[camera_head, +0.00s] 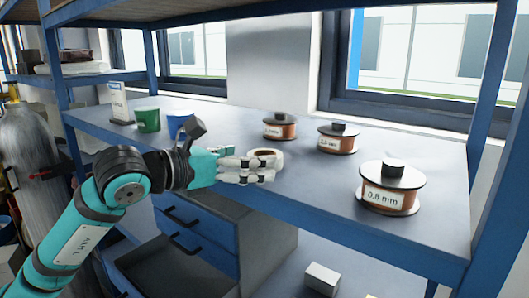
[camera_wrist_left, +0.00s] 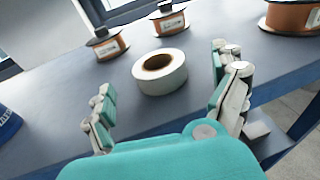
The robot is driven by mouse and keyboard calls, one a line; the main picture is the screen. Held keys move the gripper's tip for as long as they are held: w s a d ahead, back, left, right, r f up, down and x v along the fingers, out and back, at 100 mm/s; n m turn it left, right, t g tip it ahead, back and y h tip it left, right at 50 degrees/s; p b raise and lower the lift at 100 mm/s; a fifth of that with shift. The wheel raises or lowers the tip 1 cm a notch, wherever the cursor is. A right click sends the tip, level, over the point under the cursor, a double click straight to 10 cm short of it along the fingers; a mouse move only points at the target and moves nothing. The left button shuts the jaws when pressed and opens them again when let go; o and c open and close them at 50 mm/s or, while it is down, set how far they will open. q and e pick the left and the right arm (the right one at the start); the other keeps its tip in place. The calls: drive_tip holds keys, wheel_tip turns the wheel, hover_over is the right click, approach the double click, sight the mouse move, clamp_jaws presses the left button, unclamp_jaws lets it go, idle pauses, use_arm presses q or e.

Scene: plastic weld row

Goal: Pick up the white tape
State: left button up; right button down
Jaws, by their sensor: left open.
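The white tape (camera_head: 267,155) is a roll lying flat on the grey shelf top in the head view, just beyond my left gripper's fingers. It also shows in the left wrist view (camera_wrist_left: 160,80), with its brown core visible. My left gripper (camera_head: 255,170) is open and empty, its fingers pointing toward the tape. In the left wrist view the tape lies ahead of and between the two spread fingers (camera_wrist_left: 168,100), apart from both as far as I can see. My right gripper is not in view.
Two wire spools (camera_head: 279,127) (camera_head: 337,139) stand behind the tape. A larger "0.8 mm" spool (camera_head: 389,188) stands to the right. A green cup (camera_head: 148,120) and a blue cup (camera_head: 180,124) stand left. The blue shelf's front edge (camera_head: 345,222) is near. Shelf posts flank it.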

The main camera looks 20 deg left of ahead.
sight(260, 155)
use_arm(q)
drive_tip(key=p+x, duration=0.1)
drive_tip(key=x, duration=0.2)
drive_tip(key=shift+w, duration=0.35)
drive_tip(key=shift+s, duration=0.1)
drive_tip(key=shift+c, duration=1.2)
drive_tip(key=c, duration=1.1)
drive_tip(key=shift+o, duration=0.2)
drive_tip(key=shift+r, duration=0.1)
